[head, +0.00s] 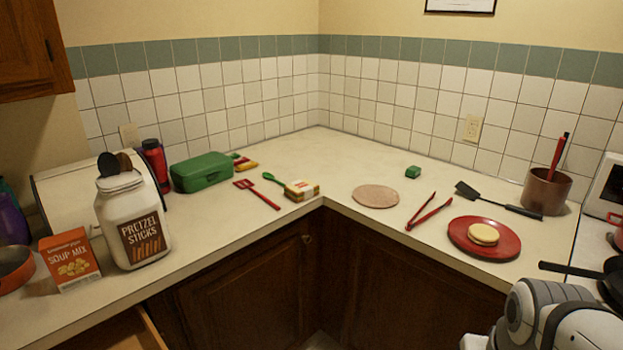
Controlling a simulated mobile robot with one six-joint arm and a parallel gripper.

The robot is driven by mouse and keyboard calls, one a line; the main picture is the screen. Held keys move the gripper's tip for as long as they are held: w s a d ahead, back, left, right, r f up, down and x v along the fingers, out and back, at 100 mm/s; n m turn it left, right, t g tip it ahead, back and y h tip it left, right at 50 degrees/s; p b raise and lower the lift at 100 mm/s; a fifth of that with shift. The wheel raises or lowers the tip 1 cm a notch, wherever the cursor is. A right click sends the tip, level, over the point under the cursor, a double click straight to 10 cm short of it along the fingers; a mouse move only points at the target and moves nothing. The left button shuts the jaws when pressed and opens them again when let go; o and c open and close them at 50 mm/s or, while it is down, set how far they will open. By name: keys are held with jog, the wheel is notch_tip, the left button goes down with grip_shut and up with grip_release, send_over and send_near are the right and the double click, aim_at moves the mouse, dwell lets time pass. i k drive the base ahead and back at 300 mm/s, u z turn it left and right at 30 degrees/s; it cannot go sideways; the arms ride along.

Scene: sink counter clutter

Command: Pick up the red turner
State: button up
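A red turner (262,197) lies flat on the left run of the counter, near the inner corner. Its slotted head points back and left, and its handle runs toward the front edge of the counter. A green spoon (271,178) and a packaged sandwich-like item (299,190) lie just to its right, apart from it. Part of my white and grey arm shows at the bottom right, far from the turner. My gripper is not visible.
A green box (202,172) stands behind the turner. Red tongs (428,211), a red plate (460,237) and a black turner (497,202) are on the right counter. Open counter lies left of the turner.

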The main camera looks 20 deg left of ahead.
aim_at(275, 206)
jog(key=u, duration=0.5)
jog(key=i, duration=1.4)
jog(key=u, duration=1)
jog(key=i, duration=0.5)
jog(key=u, duration=0.35)
jog(key=k, duration=0.85)
jog(key=u, duration=0.15)
jog(key=i, duration=0.85)
